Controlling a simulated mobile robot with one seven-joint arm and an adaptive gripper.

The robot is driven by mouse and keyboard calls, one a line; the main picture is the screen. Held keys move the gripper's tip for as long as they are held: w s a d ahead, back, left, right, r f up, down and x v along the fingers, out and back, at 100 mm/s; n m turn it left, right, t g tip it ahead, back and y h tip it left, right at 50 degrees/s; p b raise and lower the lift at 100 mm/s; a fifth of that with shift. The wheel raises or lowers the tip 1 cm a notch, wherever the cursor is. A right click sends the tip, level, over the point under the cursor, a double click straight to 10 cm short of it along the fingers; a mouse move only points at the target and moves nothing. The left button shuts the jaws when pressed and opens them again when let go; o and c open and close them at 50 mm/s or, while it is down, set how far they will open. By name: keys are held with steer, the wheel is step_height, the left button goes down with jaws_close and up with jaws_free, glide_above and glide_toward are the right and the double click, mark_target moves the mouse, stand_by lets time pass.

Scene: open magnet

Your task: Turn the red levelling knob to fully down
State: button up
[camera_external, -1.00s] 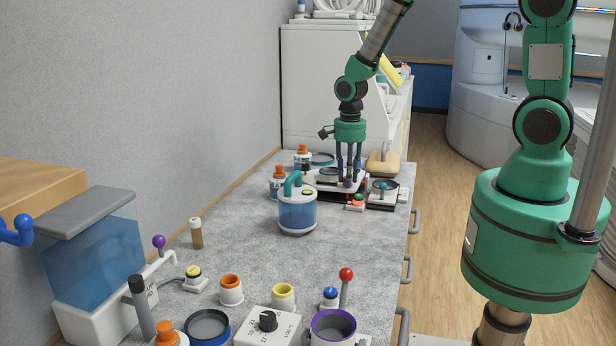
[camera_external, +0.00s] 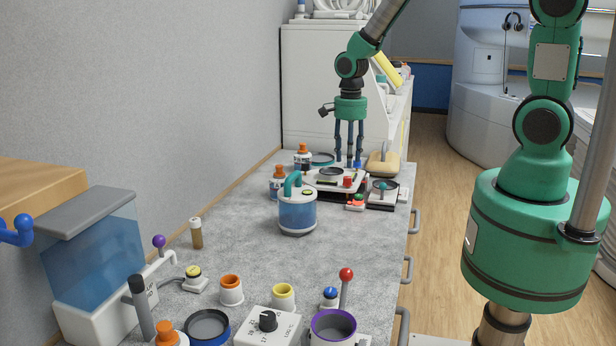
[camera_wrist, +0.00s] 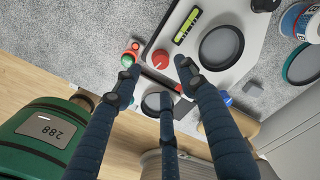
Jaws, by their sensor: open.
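The red levelling knob (camera_external: 347,182) sits on a white plate-like instrument (camera_external: 318,183) that has a dark round pan (camera_external: 331,173). In the wrist view the red knob (camera_wrist: 160,59) is at the instrument's corner, with a white mark on it, near a yellow-green spirit level (camera_wrist: 187,25). My gripper (camera_external: 349,165) points down above the instrument, its three dark blue fingers spread and empty. In the wrist view my gripper (camera_wrist: 158,82) has its fingertips around the knob's area but apart from it. I cannot tell the exact height gap.
A small box with red and green buttons (camera_external: 356,202) stands close in front. A device with a round dish (camera_external: 384,186) is to its right. Orange-capped bottles (camera_external: 279,182) and a blue jar (camera_external: 297,212) stand left. The grey benchtop between jar and front items is largely clear.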

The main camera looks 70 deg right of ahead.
mark_target(353, 178)
steer(key=shift+r, duration=2.55)
steer(key=s+a+r+n+t+b, duration=0.2)
steer(key=s+a+r+n+b, duration=0.15)
steer(key=a+r+n, duration=0.35)
steer(key=s+a+r+n+t+b, duration=0.15)
steer(key=s+a+r+n, duration=0.3)
steer(key=r, duration=0.45)
steer(key=s+a+r+n+t+b, duration=0.1)
steer(key=s+a+n+b, duration=0.1)
steer(key=s, duration=0.4)
steer(key=s+a+r+n+t+b, duration=0.1)
steer(key=s+a+r+n+b, duration=0.1)
steer(key=s+a+n, duration=0.2)
steer(key=s+n, duration=0.3)
steer(key=shift+r, duration=0.3)
steer(key=shift+s+n, duration=0.1)
steer(key=shift+n, duration=0.15)
